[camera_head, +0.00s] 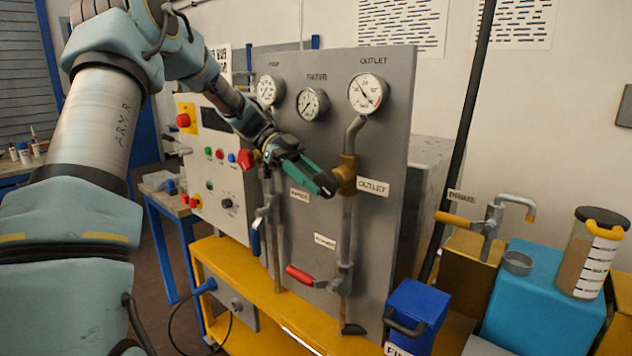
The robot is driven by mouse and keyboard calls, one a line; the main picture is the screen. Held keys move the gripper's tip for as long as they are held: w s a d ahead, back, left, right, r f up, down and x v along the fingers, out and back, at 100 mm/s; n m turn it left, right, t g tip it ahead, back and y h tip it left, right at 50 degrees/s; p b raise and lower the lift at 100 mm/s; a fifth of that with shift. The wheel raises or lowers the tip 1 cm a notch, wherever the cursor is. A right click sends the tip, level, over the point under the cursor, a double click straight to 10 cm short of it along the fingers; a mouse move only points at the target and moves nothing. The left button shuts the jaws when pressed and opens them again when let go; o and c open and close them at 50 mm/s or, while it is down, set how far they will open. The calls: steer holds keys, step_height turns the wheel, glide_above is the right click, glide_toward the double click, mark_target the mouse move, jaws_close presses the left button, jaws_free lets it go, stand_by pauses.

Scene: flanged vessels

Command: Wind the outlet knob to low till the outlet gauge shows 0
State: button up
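The outlet gauge (367,93) is a round white dial at the upper right of the grey panel, under the OUTLET label. Its dark needle slants, but the reading is too small to make out. A pipe runs from it down to a brass valve body (347,174), beside an OUTLET tag (373,187). My gripper (322,184), with green fingers, reaches in from the upper left, its tips just left of the brass body. The outlet knob is not clearly visible; the fingers cover that spot. I cannot tell whether they are closed on it or touching it.
Two more gauges, pump (269,90) and filter (312,103), sit on the panel. A red knob (246,160) is left of my gripper. A red-handled lever (300,275) is below. A blue container (415,312) stands at the lower right. The panel stands on a yellow frame (240,262).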

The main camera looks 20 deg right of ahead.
step_height(320, 180, up, 10)
steer(key=b, duration=0.3)
stand_by(0.4)
